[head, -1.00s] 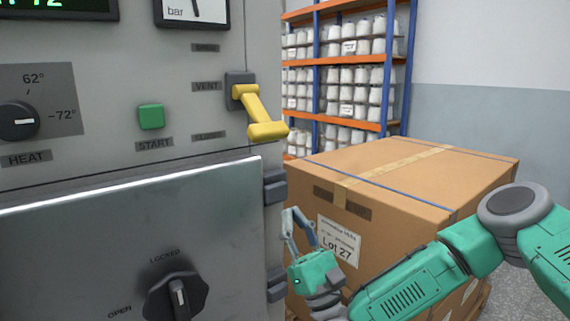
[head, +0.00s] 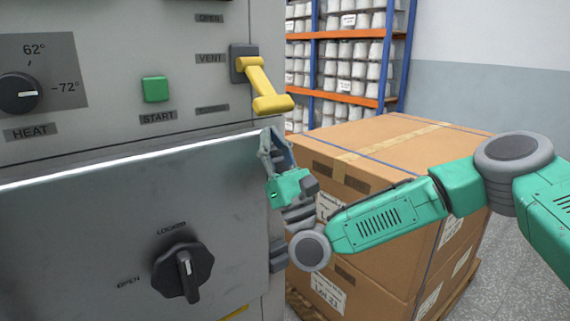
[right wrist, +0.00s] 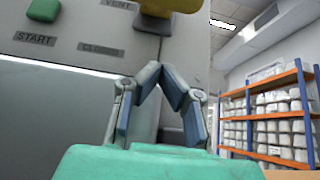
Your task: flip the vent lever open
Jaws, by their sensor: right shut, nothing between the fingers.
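The yellow vent lever (head: 258,80) sits on a dark mount on the grey machine panel, beside the VENT label. It slants down and to the right, with its crossbar grip at the low end. An OPEN label is above the mount and a blurred label is below. My right gripper (head: 269,133) is just below the lever's grip, fingers pointing up, shut and empty. In the right wrist view its fingertips (right wrist: 160,68) meet beneath the lever (right wrist: 170,7), which is cut off by the top edge. A gap shows between them. My left gripper is out of view.
A green START button (head: 155,89) and a HEAT knob (head: 19,94) are left of the lever. A door with a black knob (head: 182,270) is below. A large carton (head: 400,150) stands to the right, behind my right arm. Shelves (head: 350,60) are behind.

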